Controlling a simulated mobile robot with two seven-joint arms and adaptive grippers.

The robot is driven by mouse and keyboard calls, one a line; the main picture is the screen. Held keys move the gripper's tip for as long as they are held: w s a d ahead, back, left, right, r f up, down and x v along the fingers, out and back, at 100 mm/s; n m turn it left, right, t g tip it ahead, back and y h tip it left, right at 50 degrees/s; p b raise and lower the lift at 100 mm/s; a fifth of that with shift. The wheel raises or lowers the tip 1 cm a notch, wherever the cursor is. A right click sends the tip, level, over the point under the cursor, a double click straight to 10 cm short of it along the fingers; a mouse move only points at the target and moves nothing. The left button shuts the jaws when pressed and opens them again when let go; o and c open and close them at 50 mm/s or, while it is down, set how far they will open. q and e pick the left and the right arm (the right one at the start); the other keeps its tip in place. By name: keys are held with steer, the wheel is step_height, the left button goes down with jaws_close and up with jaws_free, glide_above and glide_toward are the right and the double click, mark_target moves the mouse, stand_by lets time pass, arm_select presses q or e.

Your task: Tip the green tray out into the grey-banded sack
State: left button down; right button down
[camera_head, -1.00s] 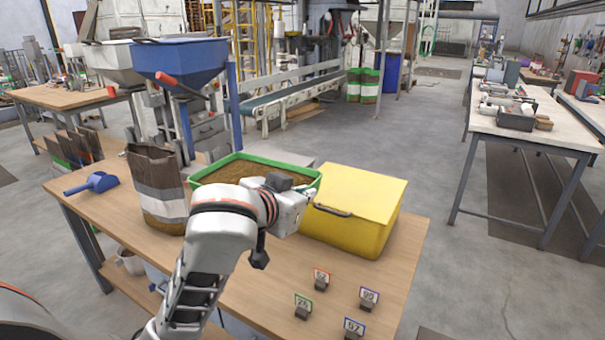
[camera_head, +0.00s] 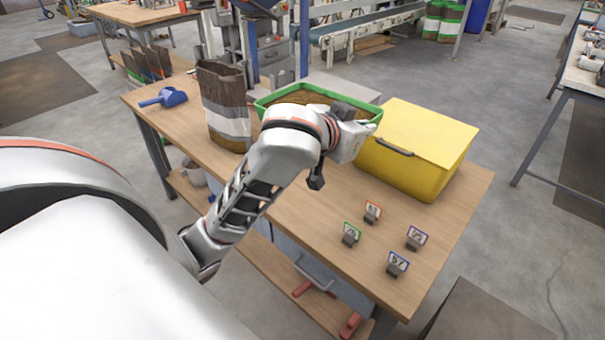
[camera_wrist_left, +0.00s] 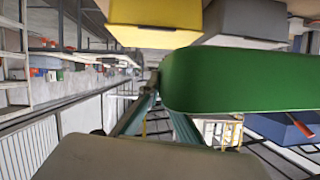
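The green tray (camera_head: 262,108), full of brown pellets, is beside the sack, left of the yellow bin; it looks roughly level. Its green outer wall also fills the middle of the left wrist view (camera_wrist_left: 245,80). The grey-banded sack (camera_head: 225,88) stands upright on the table just left of the tray, brown with a grey and a white band; its inside is hidden. My left gripper (camera_head: 345,112) is at the tray's near right rim. Its fingers are mostly hidden, so I cannot tell whether they grip the rim. My right gripper is out of view.
A yellow bin (camera_head: 412,148) stands close right of the tray. Several number cards (camera_head: 372,212) stand on the front right of the wooden table (camera_head: 300,220). A blue scoop (camera_head: 165,97) lies left of the sack. A grey box (camera_head: 335,82) is behind the tray.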

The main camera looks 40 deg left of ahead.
arm_select(q)
steer(key=w+a+f, duration=0.3)
steer(key=a+f, duration=0.4)
steer(key=a, duration=0.4)
steer(key=shift+w+f, duration=0.15)
step_height(320, 180, down, 15)
steer(key=b, duration=0.4)
steer(key=shift+f+b, duration=0.35)
steer(key=shift+f, duration=1.9)
steer(key=c, duration=2.3)
jaws_free()
steer(key=shift+d+f, duration=0.1)
steer(key=shift+f, duration=0.05)
